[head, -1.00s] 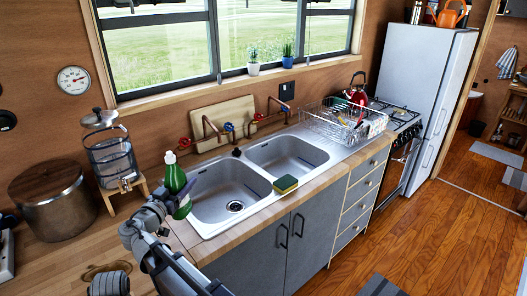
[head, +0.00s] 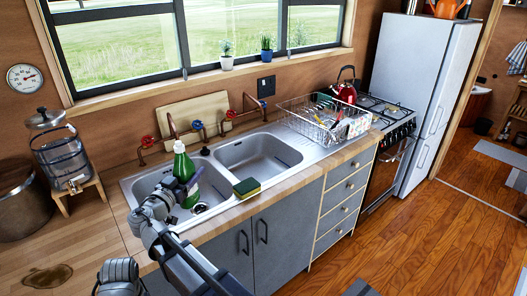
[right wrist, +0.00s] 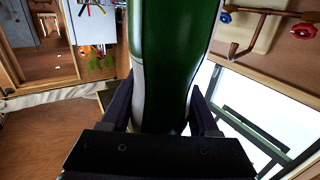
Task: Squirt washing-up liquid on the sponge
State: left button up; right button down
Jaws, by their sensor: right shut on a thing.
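A green washing-up liquid bottle (head: 181,166) with a white cap stands about upright in my right gripper (head: 190,188), over the left basin in the picture. In the right wrist view the bottle (right wrist: 172,60) fills the space between the two dark fingers of my right gripper (right wrist: 162,98), which is shut on it. The sponge (head: 247,187), yellow with a dark green top, lies on the front rim of the sink, to the right of the bottle and apart from it. My left gripper is not in view.
The double sink (head: 285,173) is set in a wooden counter (head: 95,235). Copper taps (head: 172,130) stand behind it. A wire dish rack (head: 300,112) with dishes is at the right. A glass dispenser (head: 62,155) and a brown patch (head: 47,279) are at the left.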

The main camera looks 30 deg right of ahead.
jog(key=w+d+f+b, duration=0.2)
jog(key=d, duration=1)
jog(key=w+d+f+b, duration=0.2)
jog(key=d, duration=0.9)
jog(key=s+a+m+g+y+p, duration=0.1)
jog(key=a+m+g+y+p, duration=0.3)
jog(key=a+m+y+p, duration=0.4)
jog(key=shift+s+a+f+y+p, duration=0.15)
jog(key=shift+a+f+y+p, duration=0.2)
jog(key=shift+a+y+p, duration=4.3)
jog(key=shift+d+y+b, duration=0.75)
jog(key=shift+d+y, duration=0.2)
jog(key=shift+d, duration=0.3)
